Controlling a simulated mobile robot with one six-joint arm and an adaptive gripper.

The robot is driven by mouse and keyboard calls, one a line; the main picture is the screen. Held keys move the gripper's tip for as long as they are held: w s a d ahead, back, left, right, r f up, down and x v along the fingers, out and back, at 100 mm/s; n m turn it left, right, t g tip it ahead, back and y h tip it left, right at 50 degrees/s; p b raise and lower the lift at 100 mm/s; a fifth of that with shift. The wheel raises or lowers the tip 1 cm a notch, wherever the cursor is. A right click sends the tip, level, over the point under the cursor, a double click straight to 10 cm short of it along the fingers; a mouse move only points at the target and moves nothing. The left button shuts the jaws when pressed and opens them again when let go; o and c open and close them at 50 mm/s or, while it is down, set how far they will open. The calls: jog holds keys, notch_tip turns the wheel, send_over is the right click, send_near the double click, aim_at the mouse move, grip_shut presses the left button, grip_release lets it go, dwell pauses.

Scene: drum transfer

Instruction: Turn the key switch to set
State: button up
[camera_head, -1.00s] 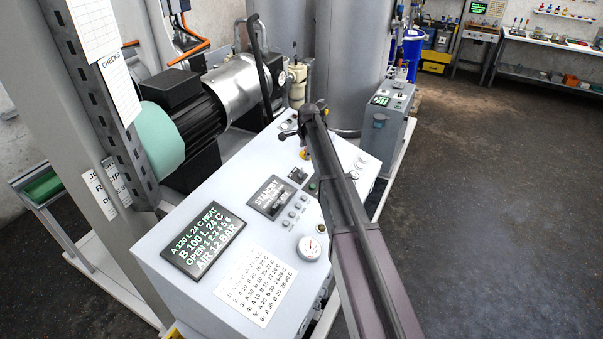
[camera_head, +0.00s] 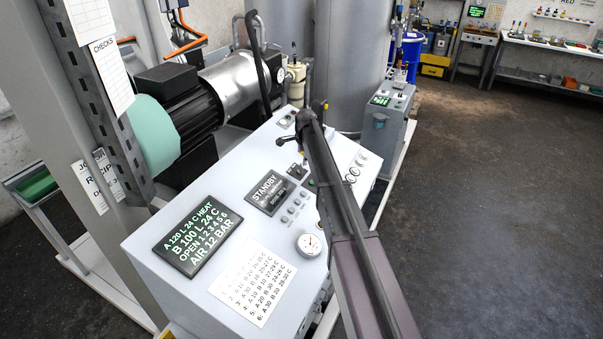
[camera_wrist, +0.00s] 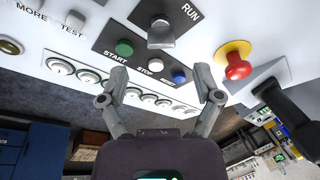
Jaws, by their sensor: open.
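In the wrist view a grey key-like knob (camera_wrist: 161,34) stands out from a dark plate, with the word RUN beside it at its upper right. No "set" mark is readable there. My gripper (camera_wrist: 162,82) is open and empty, its two fingers spread below the knob in the picture and apart from it. Between the fingers show a green START button (camera_wrist: 124,47), a pale STOP button (camera_wrist: 156,65) and a blue button (camera_wrist: 179,77). In the head view my gripper (camera_head: 290,140) is over the far part of the sloping grey console (camera_head: 150,225); the knob cannot be made out there.
A red mushroom button (camera_wrist: 238,67) on a yellow base stands right of the right finger. A black handle-like part (camera_wrist: 292,110) sticks out further right. Several round gauges (camera_wrist: 88,76) line the panel edge. A STANDBY display (camera_head: 269,192) lies on the console.

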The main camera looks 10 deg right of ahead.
aim_at(301, 167)
jog(key=shift+b+x, duration=3.25)
jog(key=shift+x, duration=0.4)
jog(key=shift+c, duration=0.2)
